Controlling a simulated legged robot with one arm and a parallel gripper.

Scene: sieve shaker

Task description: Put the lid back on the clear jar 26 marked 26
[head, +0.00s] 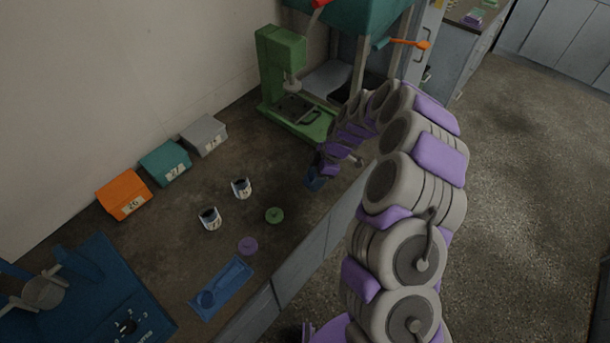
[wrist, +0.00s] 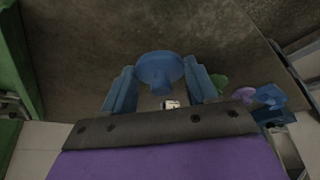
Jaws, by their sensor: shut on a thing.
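Two small jars with white labels and dark contents, one farther back (head: 241,188) and one nearer (head: 210,218), stand open on the bench. Their numbers are too small to read, so I cannot tell which is 26. My gripper (head: 314,182) is over the bench near its front edge, right of the jars. In the wrist view my blue fingers (wrist: 160,88) are shut on a round blue lid with a knob (wrist: 160,69). One jar shows partly between the fingers (wrist: 170,104). A green lid (head: 274,214) and a purple lid (head: 248,245) lie on the bench.
Orange (head: 123,196), teal (head: 166,161) and grey (head: 205,135) labelled boxes line the wall. A green press (head: 285,80) stands behind. A blue tray (head: 235,278) with a round blue piece lies nearer, and a large blue machine (head: 95,290) stands left.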

